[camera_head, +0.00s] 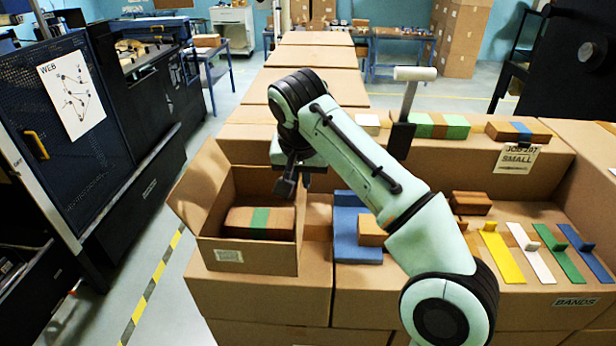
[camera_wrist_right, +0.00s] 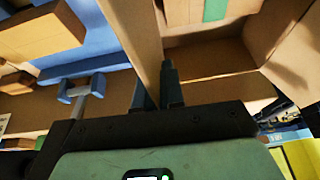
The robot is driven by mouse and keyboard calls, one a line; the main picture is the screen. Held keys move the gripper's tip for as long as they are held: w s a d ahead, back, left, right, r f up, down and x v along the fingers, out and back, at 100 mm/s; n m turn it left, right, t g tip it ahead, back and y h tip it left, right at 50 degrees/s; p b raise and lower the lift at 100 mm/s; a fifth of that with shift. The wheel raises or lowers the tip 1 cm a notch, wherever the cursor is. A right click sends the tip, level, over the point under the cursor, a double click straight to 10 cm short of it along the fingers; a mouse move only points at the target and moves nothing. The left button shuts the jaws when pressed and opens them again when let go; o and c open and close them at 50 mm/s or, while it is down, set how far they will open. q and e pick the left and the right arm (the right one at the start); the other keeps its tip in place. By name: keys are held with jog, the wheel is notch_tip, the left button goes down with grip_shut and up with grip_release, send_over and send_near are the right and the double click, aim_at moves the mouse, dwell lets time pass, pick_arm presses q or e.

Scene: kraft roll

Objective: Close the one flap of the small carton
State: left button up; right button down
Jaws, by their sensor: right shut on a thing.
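The small carton (camera_head: 250,254) stands open on the cardboard-box bench, with a brown parcel (camera_head: 240,223) banded in green inside it. Its one flap (camera_head: 193,186) stands up and leans outward at the carton's left side. My right gripper (camera_head: 287,190) reaches over from the right to the carton's right wall. In the right wrist view its fingers (camera_wrist_right: 157,92) straddle the carton wall (camera_wrist_right: 135,38) and are shut on it. My forearm hides part of the bench behind. My left gripper is not in view.
Right of the carton lie a blue piece (camera_head: 347,225) and a brown block (camera_head: 371,231). Further right are yellow, white, green and blue strips (camera_head: 503,252) in a tray. A white-topped post (camera_head: 414,74) stands behind my arm. The floor left of the carton is free.

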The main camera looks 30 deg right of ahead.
jog(key=shift+w+a+f+n+g+h, duration=0.1)
jog(key=shift+w+a+n+g+h, duration=0.1)
jog(key=shift+a+g+h, duration=0.25)
jog(key=shift+w+a+n+g+h, duration=0.15)
jog(key=shift+w+g+h, duration=0.1)
jog(key=shift+h, duration=0.4)
jog(key=c, duration=1.3)
grip_release()
jog(key=shift+s, duration=0.1)
